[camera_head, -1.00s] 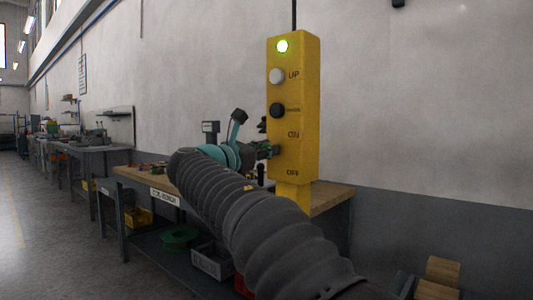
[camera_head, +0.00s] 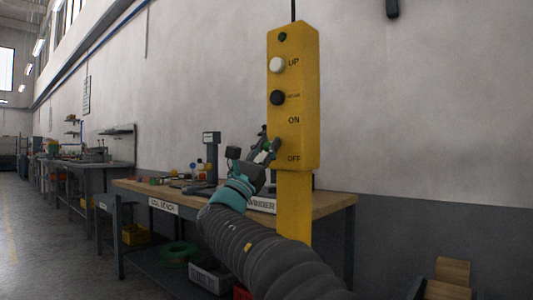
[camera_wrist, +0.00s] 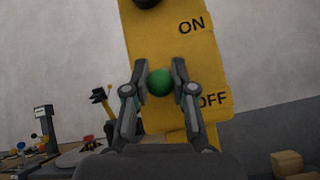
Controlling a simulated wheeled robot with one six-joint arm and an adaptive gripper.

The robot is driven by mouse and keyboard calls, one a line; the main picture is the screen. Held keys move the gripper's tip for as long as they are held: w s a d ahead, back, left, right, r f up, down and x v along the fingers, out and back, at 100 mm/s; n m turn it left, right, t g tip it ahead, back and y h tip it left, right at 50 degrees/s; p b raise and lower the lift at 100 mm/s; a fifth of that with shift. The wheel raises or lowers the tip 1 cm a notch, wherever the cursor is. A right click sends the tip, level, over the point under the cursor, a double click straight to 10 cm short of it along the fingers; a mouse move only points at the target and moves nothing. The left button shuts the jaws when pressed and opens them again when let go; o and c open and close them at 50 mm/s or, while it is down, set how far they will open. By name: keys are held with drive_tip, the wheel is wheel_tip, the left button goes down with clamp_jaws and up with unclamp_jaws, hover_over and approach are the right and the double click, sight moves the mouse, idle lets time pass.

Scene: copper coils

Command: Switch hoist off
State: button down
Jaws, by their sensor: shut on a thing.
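The knob sits left of the OFF label (camera_wrist: 212,100) and below the ON label (camera_wrist: 191,26). In the head view my gripper (camera_head: 270,150) reaches the box's lower front from the left and mostly hides the knob.
A white button (camera_head: 277,65) and a black button (camera_head: 278,97) sit higher on the box. A wooden-topped bench (camera_head: 335,201) labelled with a winder stands behind my arm. Wooden blocks (camera_head: 452,270) lie at lower right. The floor at left is clear.

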drive_tip(key=shift+f, duration=0.15)
idle(0.3)
drive_tip(key=c, duration=0.9)
unclamp_jaws()
drive_tip(key=shift+c, duration=0.2)
drive_tip(key=v, duration=1.2)
drive_tip(key=shift+w, duration=0.2)
drive_tip(key=shift+f, duration=0.15)
